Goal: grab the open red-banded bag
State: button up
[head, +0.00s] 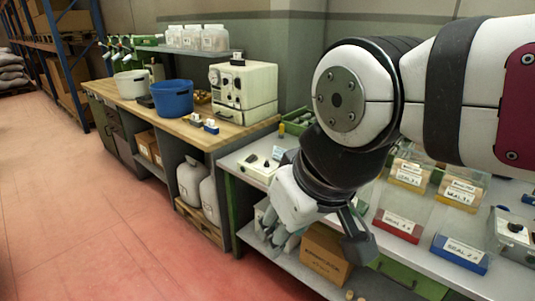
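The red-banded bag (397,225) lies on the light worktop right of my gripper. It has a clear body and a white label on its red band. Whether its mouth is open is too small to tell. My gripper (317,246) hangs pointing down at the worktop's front edge, left of the bag and apart from it. Its fingers are spread, with nothing seen between them. My arm crosses the upper right and hides part of the worktop behind it.
A blue-banded bag (460,254) lies right of the red one. Two yellow-banded bags (409,176) (459,195) with tan contents stand behind. A cardboard box (325,254) sits on the shelf below. A white device (262,165) is on the worktop's left. A grey device (515,232) is at the right.

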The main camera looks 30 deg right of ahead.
aim_at(405, 208)
jog(key=l+z, duration=0.1)
jog(key=z, duration=0.35)
jog(key=k+l+z, duration=0.1)
jog(key=z, duration=0.35)
jog(key=l+z, duration=0.1)
jog(key=z, duration=0.35)
